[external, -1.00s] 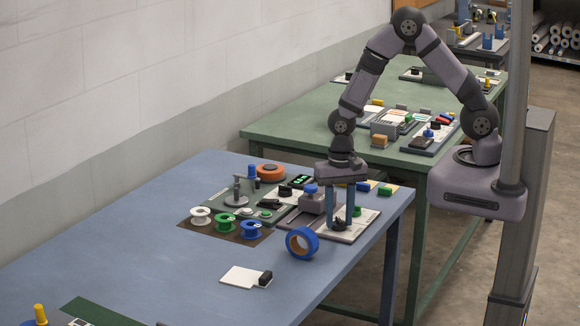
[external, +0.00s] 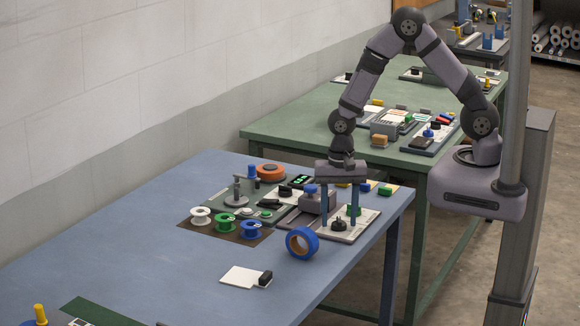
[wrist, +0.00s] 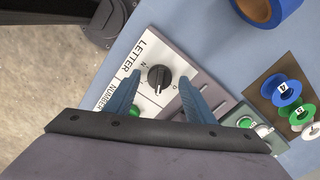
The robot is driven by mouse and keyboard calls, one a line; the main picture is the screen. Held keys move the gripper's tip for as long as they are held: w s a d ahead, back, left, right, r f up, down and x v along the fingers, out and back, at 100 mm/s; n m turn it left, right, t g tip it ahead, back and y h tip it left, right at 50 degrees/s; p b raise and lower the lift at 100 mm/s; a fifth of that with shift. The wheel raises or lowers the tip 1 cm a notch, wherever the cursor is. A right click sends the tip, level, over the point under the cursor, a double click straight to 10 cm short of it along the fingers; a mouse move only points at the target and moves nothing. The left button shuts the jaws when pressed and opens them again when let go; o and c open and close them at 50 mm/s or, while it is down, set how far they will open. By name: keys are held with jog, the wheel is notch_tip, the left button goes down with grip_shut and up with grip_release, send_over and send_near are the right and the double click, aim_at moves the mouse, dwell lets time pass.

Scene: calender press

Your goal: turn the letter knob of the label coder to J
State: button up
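The letter knob (wrist: 158,77) is a round black knob on the white panel of the label coder (wrist: 146,50), beside the printed word LETTER. It also shows in the external view (external: 338,225). A white pointer mark on it faces the bottom of the wrist view. An N is legible to its upper left; the letter at the pointer cannot be read. My gripper (wrist: 160,79) is open and points down over the panel. Its two blue fingers stand on either side of the knob, with visible gaps. A green knob (wrist: 133,111) by the word NUMBER is partly hidden by a finger.
White, green and blue spools (external: 225,219) sit farther left.

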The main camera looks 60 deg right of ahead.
aim_at(339, 219)
dwell(0.3)
jog(key=shift+r+b, duration=0.9)
jog(key=shift+r, duration=2.75)
